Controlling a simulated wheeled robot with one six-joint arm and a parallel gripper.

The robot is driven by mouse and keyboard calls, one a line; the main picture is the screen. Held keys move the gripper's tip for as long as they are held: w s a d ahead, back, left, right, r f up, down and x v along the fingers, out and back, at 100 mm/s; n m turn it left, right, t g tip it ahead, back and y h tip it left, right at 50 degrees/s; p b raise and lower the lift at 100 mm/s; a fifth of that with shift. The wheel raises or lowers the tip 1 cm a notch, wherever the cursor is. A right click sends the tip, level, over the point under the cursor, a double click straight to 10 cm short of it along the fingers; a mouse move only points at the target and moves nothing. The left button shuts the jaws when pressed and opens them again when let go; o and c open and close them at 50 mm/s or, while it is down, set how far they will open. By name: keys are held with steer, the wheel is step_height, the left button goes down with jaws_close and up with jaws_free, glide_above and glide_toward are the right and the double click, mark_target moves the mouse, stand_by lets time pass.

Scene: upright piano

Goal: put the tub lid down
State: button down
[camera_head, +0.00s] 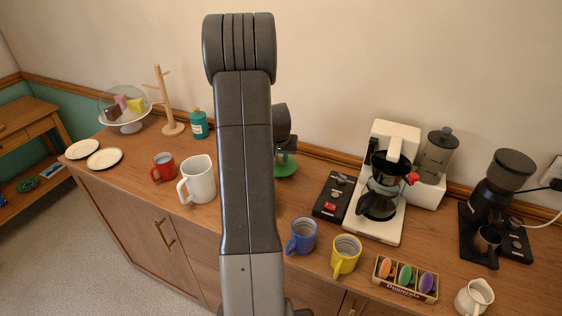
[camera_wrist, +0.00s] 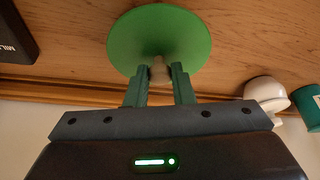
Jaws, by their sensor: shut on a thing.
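My gripper (camera_wrist: 159,77) is shut on the tub lid (camera_wrist: 158,32), a round green disc with a pale knob. The two fingers pinch the knob from either side. In the head view the lid (camera_head: 286,169) shows as a green edge just right of my arm, which hides the rest of it. The lid is over the wooden counter top near the wall. I cannot tell whether it touches the wood. A teal canister (camera_head: 198,124) with a pale label stands left of my arm; whether it is the tub is unclear.
A black panel (camera_head: 333,195) and a coffee maker (camera_head: 385,180) stand right of the lid. A blue mug (camera_head: 301,236) and a yellow mug (camera_head: 346,256) are nearer the front edge. A white pitcher (camera_head: 198,180) stands to the left. Bare wood (camera_head: 298,200) shows in front of the lid.

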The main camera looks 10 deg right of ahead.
steer(key=shift+f, duration=1.25)
steer(key=shift+f, duration=0.2)
steer(key=c, duration=1.3)
jaws_free()
steer(key=shift+o, duration=0.2)
steer(key=shift+r, duration=0.1)
steer(key=shift+r, duration=0.3)
steer(key=b+v, duration=0.1)
steer(key=v, duration=1)
steer(key=shift+r, duration=0.35)
steer(key=shift+s+f, duration=0.1)
steer(key=shift+s, duration=0.05)
